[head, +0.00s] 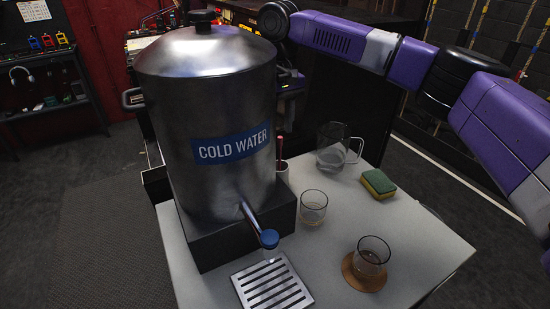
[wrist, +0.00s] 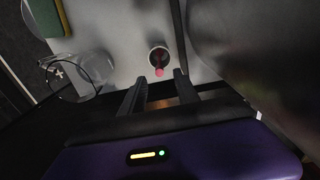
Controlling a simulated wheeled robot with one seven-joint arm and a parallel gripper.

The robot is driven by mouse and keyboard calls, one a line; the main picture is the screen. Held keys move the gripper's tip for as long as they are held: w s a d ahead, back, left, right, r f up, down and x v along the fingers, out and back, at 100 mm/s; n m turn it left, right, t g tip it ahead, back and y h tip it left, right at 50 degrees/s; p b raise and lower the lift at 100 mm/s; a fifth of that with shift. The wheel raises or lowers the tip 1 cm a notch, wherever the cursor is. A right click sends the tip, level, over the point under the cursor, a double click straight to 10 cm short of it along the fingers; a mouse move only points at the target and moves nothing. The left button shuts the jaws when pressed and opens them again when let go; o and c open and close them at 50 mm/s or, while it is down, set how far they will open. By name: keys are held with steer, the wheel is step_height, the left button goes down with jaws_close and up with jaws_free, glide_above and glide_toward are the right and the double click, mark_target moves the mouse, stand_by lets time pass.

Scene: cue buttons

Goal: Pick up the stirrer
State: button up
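The stirrer (head: 280,149) is a thin pink-red stick standing in a small white cup (head: 282,172), behind the right side of the dispenser. In the wrist view the stirrer's pink end (wrist: 159,71) points up toward the camera, with the cup (wrist: 159,54) around it. My gripper (wrist: 158,86) is open, its two dark fingers apart near the stirrer's end. Nothing appears held between them. In the head view the gripper is mostly hidden behind the dispenser, and the cup is partly hidden too.
A large metal COLD WATER dispenser (head: 215,105) stands close beside the cup. Another glass (head: 372,252) sits on a round coaster (head: 354,282). A slotted drip tray (head: 245,291) is in front.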

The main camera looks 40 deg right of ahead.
mark_target(280, 146)
steer(key=f, duration=0.7)
steer(key=shift+s+a+f, duration=0.1)
steer(key=shift+s, duration=0.2)
jaws_close()
